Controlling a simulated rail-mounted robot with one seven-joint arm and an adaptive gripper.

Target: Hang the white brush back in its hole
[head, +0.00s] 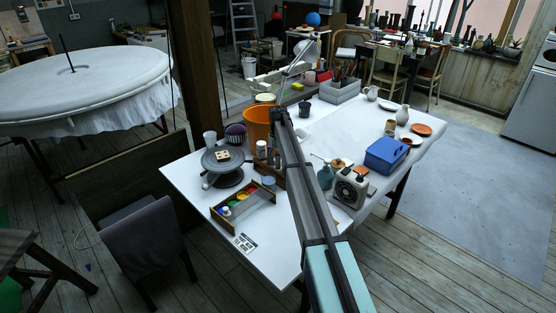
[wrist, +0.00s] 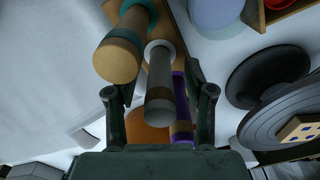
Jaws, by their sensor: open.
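The holes are hidden, and I cannot tell how the brush is seated. In the head view my arm covers the gripper and brush.
In the wrist view a dark turntable (wrist: 268,76) with a wooden block (wrist: 301,130) is close on the right. In the head view a paint box (head: 228,217), an orange bucket (head: 257,122), a white appliance (head: 349,187) and a blue box (head: 387,155) stand on the white table (head: 265,240).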

